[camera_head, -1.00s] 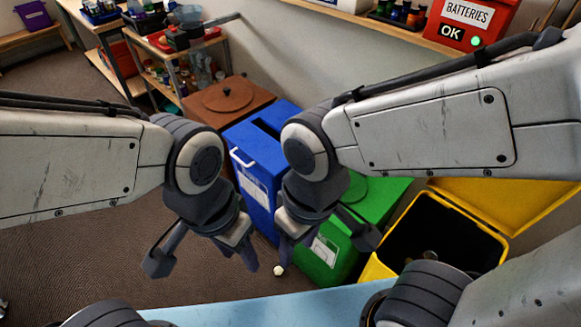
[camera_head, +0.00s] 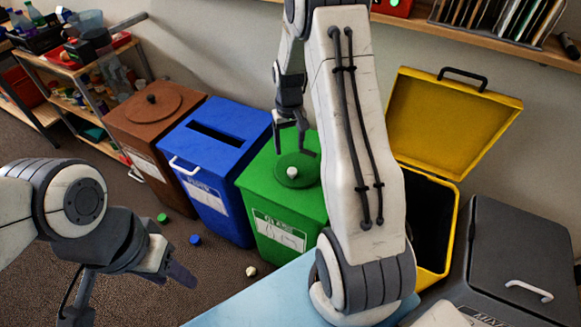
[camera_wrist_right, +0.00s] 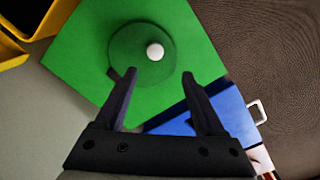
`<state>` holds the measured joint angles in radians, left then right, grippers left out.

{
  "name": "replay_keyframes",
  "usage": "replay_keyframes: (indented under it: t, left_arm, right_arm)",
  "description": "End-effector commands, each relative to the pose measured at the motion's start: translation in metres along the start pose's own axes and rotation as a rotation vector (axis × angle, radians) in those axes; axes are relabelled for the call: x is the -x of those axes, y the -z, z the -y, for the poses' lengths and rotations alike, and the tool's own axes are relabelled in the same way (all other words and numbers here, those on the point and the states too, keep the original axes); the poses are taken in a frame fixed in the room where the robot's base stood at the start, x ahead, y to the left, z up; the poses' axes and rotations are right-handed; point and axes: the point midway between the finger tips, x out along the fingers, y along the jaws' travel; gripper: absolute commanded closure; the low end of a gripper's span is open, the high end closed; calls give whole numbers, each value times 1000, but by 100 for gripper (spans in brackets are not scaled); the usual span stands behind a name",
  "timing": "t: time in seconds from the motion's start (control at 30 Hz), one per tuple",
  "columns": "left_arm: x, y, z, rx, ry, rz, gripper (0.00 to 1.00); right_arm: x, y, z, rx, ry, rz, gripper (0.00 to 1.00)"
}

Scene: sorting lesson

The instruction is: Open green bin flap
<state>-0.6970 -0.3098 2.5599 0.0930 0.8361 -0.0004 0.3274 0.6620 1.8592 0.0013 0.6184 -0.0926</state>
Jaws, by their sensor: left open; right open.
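The green bin (camera_head: 285,210) stands between the blue bin and the yellow bin. Its round green flap (camera_head: 297,171) lies flat on the top and carries a white knob (camera_head: 292,172). My right gripper (camera_head: 298,152) is above the flap, jaws open and pointing down. In the right wrist view, the knob (camera_wrist_right: 154,51) lies beyond and between the two open fingertips (camera_wrist_right: 159,75), with nothing held. I cannot tell exactly how high the fingers are above it. My left gripper (camera_head: 128,298) is open and empty at the lower left, away from the bins.
The blue bin (camera_head: 215,150) and the brown bin (camera_head: 150,130) stand left of the green one. The yellow bin's lid (camera_head: 450,115) is raised. A dark grey bin (camera_head: 520,245) is at the right. A green cap (camera_head: 162,218), a blue cap (camera_head: 195,239) and a pale ball (camera_head: 251,271) lie on the floor.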

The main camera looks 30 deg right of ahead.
Motion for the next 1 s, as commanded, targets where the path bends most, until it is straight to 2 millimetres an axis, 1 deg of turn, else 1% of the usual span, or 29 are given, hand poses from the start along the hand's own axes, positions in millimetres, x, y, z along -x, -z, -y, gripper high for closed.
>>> replay_keyframes:
  t: [0.03,0.1,0.17,0.5,0.6,0.7,0.8,1.0]
  left_arm:
    - [0,0,0,0,0,0,50]
    - [0,0,0,0,0,0,50]
    - [0,0,0,0,0,0,50]
    - [2,0,0,0,0,0,50]
    - [3,0,0,0,0,0,50]
    - [3,0,0,0,0,0,50]
    - [3,0,0,0,0,0,50]
    - [3,0,0,0,0,0,50]
  right_arm:
    - [-6,2,-7,-13,-1,2,29]
    - [-13,2,-11,-19,-1,5,29]
    - [-20,2,-11,-19,-1,4,29]
    - [-81,1,-10,-18,0,6,29]
    - [-95,1,-10,-18,0,4,29]
    - [-104,2,-10,-18,-1,3,29]
    - [-110,2,-9,-18,-1,3,29]
    - [-111,2,-10,-18,-1,1,29]
